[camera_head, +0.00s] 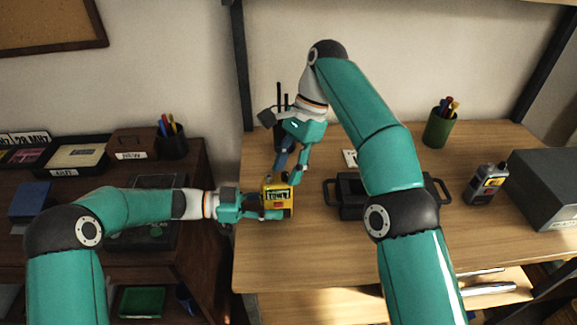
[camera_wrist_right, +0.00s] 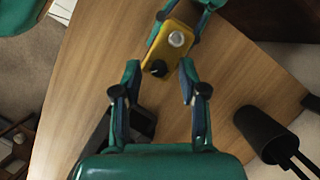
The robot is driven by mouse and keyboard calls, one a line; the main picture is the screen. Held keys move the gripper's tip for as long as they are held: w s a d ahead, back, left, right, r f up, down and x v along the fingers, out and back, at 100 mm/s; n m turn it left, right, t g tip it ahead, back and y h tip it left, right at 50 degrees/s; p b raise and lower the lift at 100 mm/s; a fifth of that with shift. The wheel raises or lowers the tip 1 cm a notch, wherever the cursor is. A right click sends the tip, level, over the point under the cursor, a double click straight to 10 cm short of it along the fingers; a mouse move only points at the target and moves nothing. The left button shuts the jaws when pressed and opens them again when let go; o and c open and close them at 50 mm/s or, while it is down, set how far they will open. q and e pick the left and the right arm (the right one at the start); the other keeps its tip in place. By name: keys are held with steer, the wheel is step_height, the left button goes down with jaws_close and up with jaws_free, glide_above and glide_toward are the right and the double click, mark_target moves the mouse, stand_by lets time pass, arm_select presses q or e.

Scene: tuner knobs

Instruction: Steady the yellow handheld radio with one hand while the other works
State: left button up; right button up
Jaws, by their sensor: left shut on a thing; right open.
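The yellow handheld radio (camera_head: 277,198) is near the left edge of the wooden desk. My left gripper (camera_head: 268,204) comes in from the left and is shut on it. The right wrist view shows the radio's end (camera_wrist_right: 166,50) with a pale knob (camera_wrist_right: 177,39) and a black knob (camera_wrist_right: 158,68). My right gripper (camera_head: 291,177) reaches down over the radio from above. It is open, and in its wrist view the fingertips (camera_wrist_right: 160,70) are on either side of the black knob, apparently clear of it. The radio's lower part is partly hidden by my left fingers.
A black tray (camera_head: 350,206) stands right of the radio, partly behind my right arm. A grey radio (camera_head: 487,184), a green pen cup (camera_head: 439,128) and a grey box (camera_head: 550,185) are farther right. A black cup (camera_wrist_right: 262,132) with rods stands behind my right gripper.

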steer(key=shift+r+m, duration=0.1)
steer(key=shift+m, duration=0.2)
steer(key=m, duration=0.2)
steer(key=m+t, duration=0.1)
steer(key=shift+s+m+t+y, duration=0.2)
steer(key=shift+m+t+y, duration=0.1)
steer(key=shift+m+y, duration=0.1)
steer(key=m+t, duration=0.1)
steer(key=m, duration=0.3)
steer(key=shift+s+t, duration=0.2)
steer(key=shift+t, duration=0.2)
steer(key=w+d+v, duration=0.1)
steer(key=v, duration=1.1)
steer(key=s+d+f+n+h, duration=0.1)
steer(key=d+f, duration=0.4)
steer(key=d, duration=0.8)
steer(key=s+d+f+n+h, duration=0.2)
steer(key=s+d+f+n, duration=0.2)
steer(key=d, duration=0.9)
step_height(320, 180, down, 2)
steer(key=shift+s+f, duration=0.2)
steer(key=shift+s, duration=0.15)
